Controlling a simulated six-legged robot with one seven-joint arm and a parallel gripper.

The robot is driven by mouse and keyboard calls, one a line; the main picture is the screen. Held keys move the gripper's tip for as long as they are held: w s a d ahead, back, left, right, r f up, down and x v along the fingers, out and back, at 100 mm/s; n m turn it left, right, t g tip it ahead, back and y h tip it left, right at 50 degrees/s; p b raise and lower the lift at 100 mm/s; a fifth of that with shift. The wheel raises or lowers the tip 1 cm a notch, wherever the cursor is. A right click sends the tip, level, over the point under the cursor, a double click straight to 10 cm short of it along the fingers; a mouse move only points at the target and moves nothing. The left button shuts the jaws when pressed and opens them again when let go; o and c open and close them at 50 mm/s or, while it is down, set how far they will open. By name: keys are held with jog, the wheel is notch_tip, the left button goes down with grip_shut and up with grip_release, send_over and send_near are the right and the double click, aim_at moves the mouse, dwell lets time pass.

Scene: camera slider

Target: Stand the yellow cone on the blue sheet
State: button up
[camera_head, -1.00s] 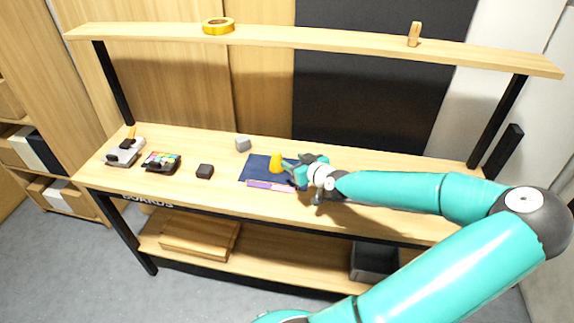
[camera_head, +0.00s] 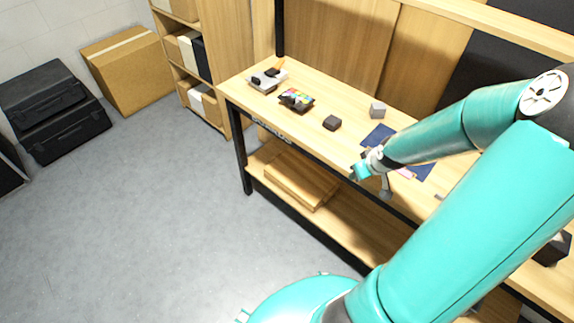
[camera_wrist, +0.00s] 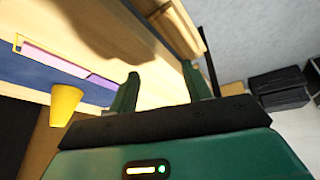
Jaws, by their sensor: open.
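The yellow cone (camera_wrist: 65,105) stands on the blue sheet (camera_wrist: 22,70) in the wrist view, where the picture is turned so its wide base is uppermost. It is apart from my gripper (camera_wrist: 160,90), which is open with nothing between its fingers. In the head view my arm hides the cone. Part of the blue sheet (camera_head: 378,136) shows there beyond my gripper (camera_head: 362,170), which is near the bench's front edge.
A purple and pink strip (camera_wrist: 60,62) lies along the sheet's edge. A grey cube (camera_head: 378,110), a dark block (camera_head: 331,123), a colourful palette (camera_head: 297,98) and a grey tool (camera_head: 267,79) stand left on the bench. Open floor (camera_head: 180,220) lies in front.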

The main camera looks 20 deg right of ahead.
jog(key=s+a+r+h, duration=0.2)
jog(key=s+a+r, duration=0.1)
jog(key=a+r, duration=1.8)
jog(key=s+a+r+y, duration=0.3)
jog(key=s+a+r, duration=0.2)
jog(key=a, duration=0.2)
jog(key=shift+s+a+r+t, duration=0.15)
jog(key=shift+s+t, duration=0.15)
jog(key=shift+s, duration=0.1)
